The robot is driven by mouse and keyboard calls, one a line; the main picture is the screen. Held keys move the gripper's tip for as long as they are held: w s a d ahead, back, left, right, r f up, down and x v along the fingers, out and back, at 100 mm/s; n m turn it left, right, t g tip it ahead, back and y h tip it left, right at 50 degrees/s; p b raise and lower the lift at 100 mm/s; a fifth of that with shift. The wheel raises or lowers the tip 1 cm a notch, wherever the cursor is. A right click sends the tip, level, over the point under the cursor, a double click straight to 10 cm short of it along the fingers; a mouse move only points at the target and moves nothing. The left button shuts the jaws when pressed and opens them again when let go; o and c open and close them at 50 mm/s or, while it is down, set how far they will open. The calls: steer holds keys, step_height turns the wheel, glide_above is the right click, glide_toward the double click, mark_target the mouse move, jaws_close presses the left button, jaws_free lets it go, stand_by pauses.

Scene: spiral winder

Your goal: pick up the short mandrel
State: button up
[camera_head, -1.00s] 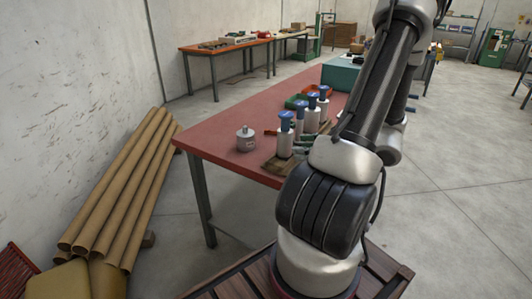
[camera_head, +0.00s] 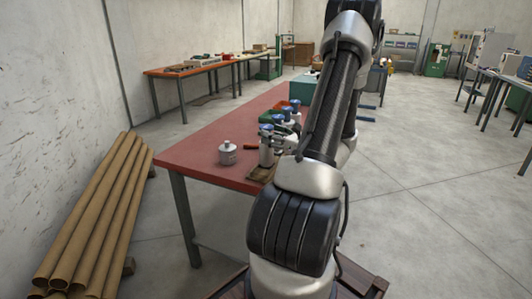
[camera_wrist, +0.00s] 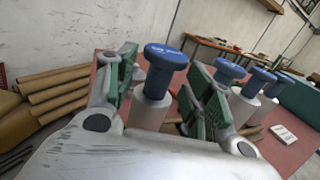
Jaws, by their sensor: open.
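Several mandrels with blue caps stand upright in a row on the red table (camera_head: 190,153). Which is the short one is hard to tell. The nearest mandrel (camera_head: 266,153) is at the row's front end in the head view. In the wrist view, a blue-capped mandrel (camera_wrist: 157,80) stands between the green-padded fingers of my gripper (camera_wrist: 162,72). The fingers are spread, with one on each side, and contact is not clear. Other mandrels (camera_wrist: 246,97) stand just beyond the right finger. In the head view my arm and gripper partly cover the row.
A grey lidded container (camera_head: 228,153) stands on the table left of the mandrels. Red and green bins (camera_head: 285,107) and a teal box (camera_head: 303,88) lie farther back.

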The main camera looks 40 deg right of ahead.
steer(key=w, duration=0.4)
steer(key=shift+r, duration=0.1)
jaws_close()
step_height(320, 180, up, 15)
stand_by(1.2)
